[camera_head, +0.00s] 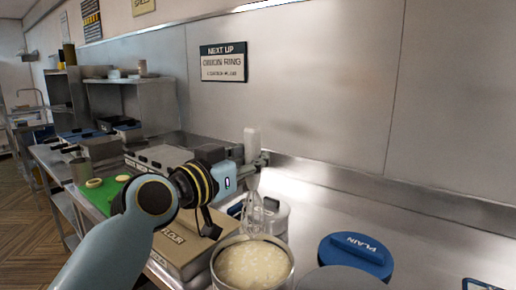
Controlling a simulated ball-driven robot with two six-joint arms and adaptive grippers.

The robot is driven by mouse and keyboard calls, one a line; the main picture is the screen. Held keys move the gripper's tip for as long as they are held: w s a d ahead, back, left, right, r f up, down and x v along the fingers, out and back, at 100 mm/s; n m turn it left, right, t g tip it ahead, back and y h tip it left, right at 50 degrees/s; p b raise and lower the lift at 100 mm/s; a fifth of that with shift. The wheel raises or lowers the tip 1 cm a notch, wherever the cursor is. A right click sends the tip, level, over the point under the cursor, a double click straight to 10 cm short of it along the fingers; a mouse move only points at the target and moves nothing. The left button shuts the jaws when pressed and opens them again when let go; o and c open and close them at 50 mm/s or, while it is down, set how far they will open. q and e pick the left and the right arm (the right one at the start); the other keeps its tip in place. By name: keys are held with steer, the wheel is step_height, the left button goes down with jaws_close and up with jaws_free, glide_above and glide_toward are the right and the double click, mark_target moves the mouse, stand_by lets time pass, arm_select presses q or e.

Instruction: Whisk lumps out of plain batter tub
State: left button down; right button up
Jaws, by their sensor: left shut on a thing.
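My left gripper (256,161) is shut on the white handle of a whisk (251,140), which stands upright with its wire loops hanging down. The wires end near the far rim of a round metal tub (293,272) at the bottom of the view. The tub holds pale, lumpy batter (254,263). I cannot tell whether the wire tips touch the batter. A blue lid marked PLAIN (352,257) lies on the counter to the right of the tub. My right gripper is not in view.
A metal container (276,222) stands right behind the whisk wires. A box with lettering (182,247) and a green board (104,194) with pale rings are on the left. The steel counter (420,255) is largely clear at right. A wall sign reads NEXT UP (224,62).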

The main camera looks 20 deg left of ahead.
mark_target(249, 186)
arm_select(q)
steer(key=shift+s+f, duration=0.1)
steer(key=shift+f, duration=0.25)
steer(key=shift+f+b, duration=0.35)
steer(key=shift+b, duration=0.15)
step_height(249, 186, down, 4)
steer(key=b, duration=0.3)
steer(key=shift+a+r, duration=0.1)
steer(key=shift+r, duration=0.05)
step_height(249, 186, down, 6)
steer(key=b, duration=0.5)
steer(key=shift+r, duration=0.25)
steer(key=shift+f+b, duration=0.55)
steer(key=shift+b, duration=0.2)
steer(key=shift+f, duration=0.1)
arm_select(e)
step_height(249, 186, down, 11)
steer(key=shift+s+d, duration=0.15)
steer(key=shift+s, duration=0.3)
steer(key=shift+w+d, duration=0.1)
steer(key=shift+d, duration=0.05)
